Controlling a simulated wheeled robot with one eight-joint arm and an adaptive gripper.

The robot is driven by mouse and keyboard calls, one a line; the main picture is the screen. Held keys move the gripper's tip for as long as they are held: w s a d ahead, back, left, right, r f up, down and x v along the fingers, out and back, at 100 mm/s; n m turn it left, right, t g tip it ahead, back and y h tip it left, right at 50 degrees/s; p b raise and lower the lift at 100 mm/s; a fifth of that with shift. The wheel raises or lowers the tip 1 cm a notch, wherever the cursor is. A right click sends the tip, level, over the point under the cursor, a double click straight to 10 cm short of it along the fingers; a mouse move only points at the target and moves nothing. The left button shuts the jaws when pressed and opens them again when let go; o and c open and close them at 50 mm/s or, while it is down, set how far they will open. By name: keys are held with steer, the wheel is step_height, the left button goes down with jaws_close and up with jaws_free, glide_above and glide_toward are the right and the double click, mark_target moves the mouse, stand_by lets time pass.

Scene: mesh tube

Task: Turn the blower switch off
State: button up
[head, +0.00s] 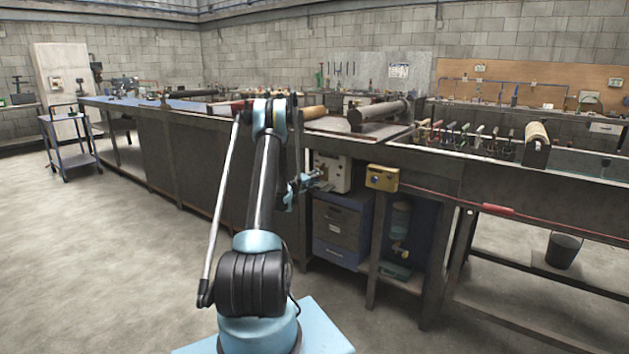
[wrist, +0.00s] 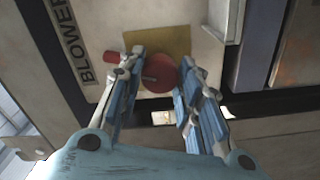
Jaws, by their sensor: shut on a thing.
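The blower switch is a round red knob (wrist: 155,76) on a yellow plate (wrist: 160,40), on a pale box (wrist: 115,22) labelled "BLOWER" (wrist: 72,40) in the wrist view. My gripper (wrist: 163,60) has one blue finger on each side of the knob and is shut on it. A dark slot-like mark shows on the knob's face. In the head view the pale box (head: 332,172) hangs under the bench edge, and my gripper (head: 316,179) is at its front left. The knob is too small to make out there.
A yellow box (head: 382,178) hangs right of the pale box. A drawer cabinet (head: 340,228) stands below it. A small red part (wrist: 112,57) is left of the knob. The long workbench (head: 180,150) runs behind my arm; the floor (head: 100,260) at left is clear.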

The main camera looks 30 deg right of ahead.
steer(key=shift+w+a+n, duration=0.1)
steer(key=shift+w+n, duration=0.05)
steer(key=shift+n, duration=1.75)
steer(key=o, duration=1.1)
steer(key=shift+f, duration=0.15)
steer(key=v, duration=1.2)
